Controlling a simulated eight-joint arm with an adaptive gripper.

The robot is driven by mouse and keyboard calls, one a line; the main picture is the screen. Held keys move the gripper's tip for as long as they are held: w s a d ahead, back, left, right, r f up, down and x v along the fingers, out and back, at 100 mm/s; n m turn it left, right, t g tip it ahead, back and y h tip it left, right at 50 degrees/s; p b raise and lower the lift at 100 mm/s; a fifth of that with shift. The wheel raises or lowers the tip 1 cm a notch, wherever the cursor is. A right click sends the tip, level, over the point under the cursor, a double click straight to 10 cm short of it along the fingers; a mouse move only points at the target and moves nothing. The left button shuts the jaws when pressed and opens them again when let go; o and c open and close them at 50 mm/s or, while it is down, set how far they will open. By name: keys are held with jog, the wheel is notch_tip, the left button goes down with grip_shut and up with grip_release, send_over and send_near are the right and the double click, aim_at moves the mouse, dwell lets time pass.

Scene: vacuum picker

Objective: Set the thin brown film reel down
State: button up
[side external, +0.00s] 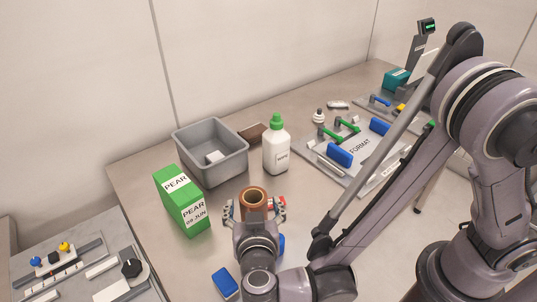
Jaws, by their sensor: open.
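The brown film reel (253,196) is a copper-brown hollow cylinder and stands upright on the near part of the steel table, its open top facing up. My gripper (255,211) is open around it, one finger to its left and one to its right, with gaps visible beside the reel. The lower part of the reel is hidden behind my gripper and wrist, so I cannot tell whether its base touches the table.
A green PEAR carton (181,203) stands close on the left, a grey bin (210,150) behind it. A white bottle with a green cap (276,148) and a brown block (252,133) are behind. A FORMAT plate (350,160) lies right. A blue block (225,283) lies in front.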

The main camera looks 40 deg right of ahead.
aim_at(253, 195)
jog(key=shift+w+d+f, duration=0.25)
jog(key=shift+w+f, duration=0.05)
jog(key=shift+f, duration=0.15)
jog(key=x, duration=0.6)
jog(key=shift+w+d+f, duration=0.1)
jog(key=shift+w+d, duration=0.1)
jog(key=shift+w, duration=0.1)
jog(key=c, duration=1.4)
jog(key=shift+c, duration=0.7)
jog(key=shift+c, duration=0.6)
